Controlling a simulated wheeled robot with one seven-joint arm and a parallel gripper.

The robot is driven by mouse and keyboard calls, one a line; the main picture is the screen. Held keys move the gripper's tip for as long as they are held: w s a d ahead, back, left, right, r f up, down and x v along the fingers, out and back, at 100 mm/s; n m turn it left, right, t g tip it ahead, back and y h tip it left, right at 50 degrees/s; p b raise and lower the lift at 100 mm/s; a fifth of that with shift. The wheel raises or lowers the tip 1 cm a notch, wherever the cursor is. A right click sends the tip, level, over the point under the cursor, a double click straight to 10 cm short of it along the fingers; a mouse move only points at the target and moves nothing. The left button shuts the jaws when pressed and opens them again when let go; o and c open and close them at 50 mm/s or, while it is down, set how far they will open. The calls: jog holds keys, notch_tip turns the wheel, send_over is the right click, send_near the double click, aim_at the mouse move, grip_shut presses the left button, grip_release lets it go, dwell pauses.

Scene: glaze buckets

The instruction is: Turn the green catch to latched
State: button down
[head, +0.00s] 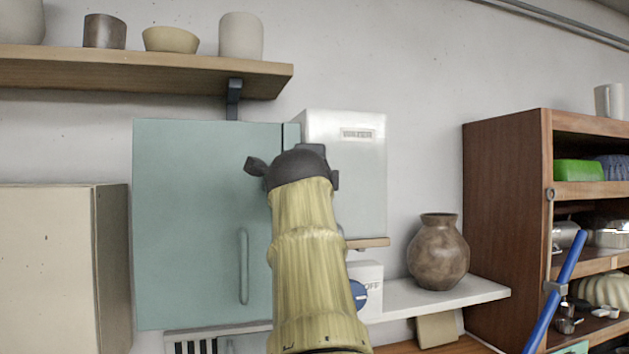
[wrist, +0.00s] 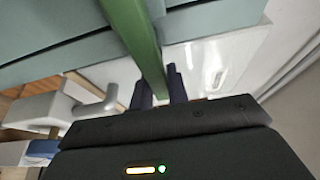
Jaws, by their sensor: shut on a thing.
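The green catch (wrist: 142,40) is a long flat bar in the wrist view. It runs from the top edge, across the teal cabinet's front edge, down between my fingers. My gripper (wrist: 158,88) is shut on its lower end, one dark finger on each side. In the head view my yellow-sleeved arm and dark wrist hide the catch and the fingertips. The teal cabinet (head: 190,200) has its door closed or nearly so, with a vertical handle (head: 243,265). I cannot tell whether the catch is latched.
A white box (head: 350,165) stands right of the cabinet, above a switch box with a blue dial (head: 357,294). A brown vase (head: 438,250) stands on a white shelf. A wooden shelf (head: 140,72) with pots hangs above. An open wooden rack (head: 505,220) is at right.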

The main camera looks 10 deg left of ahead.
jog(key=c, duration=1.4)
grip_release()
jog(key=shift+f, duration=0.1)
jog(key=shift+o, duration=0.2)
jog(key=shift+s, duration=0.1)
jog(key=s+d+b, duration=0.3)
jog(key=s+b, duration=0.6)
jog(key=s, duration=0.7)
jog(key=shift+s, duration=0.4)
jog(key=shift+s+a, duration=0.1)
jog(key=shift+a, duration=0.05)
